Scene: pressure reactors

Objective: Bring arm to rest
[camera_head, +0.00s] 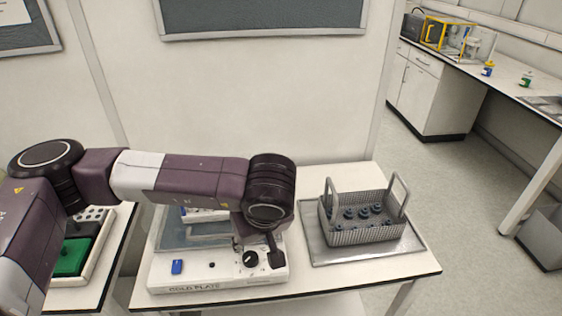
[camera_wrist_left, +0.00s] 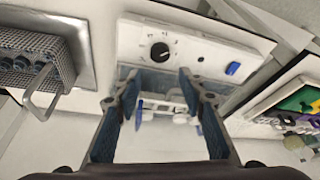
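My left arm comes in from the left in the head view and reaches over the cold plate device (camera_head: 218,279). My left gripper (camera_wrist_left: 158,78) is open in the left wrist view, its two fingers apart with nothing held between them. In the head view it is mostly hidden behind my wrist, with a dark finger part (camera_head: 275,252) showing near the device's black knob. The device's knob (camera_wrist_left: 160,52) and blue switch (camera_wrist_left: 232,68) also show in the wrist view beyond the fingertips. My right gripper is in neither view.
A wire basket (camera_head: 365,234) with two raised handles and several dark-capped items stands on a metal tray (camera_head: 328,257) right of the device. A rack with a green block (camera_head: 71,257) is on the left table. Open floor (camera_head: 440,180) lies behind right.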

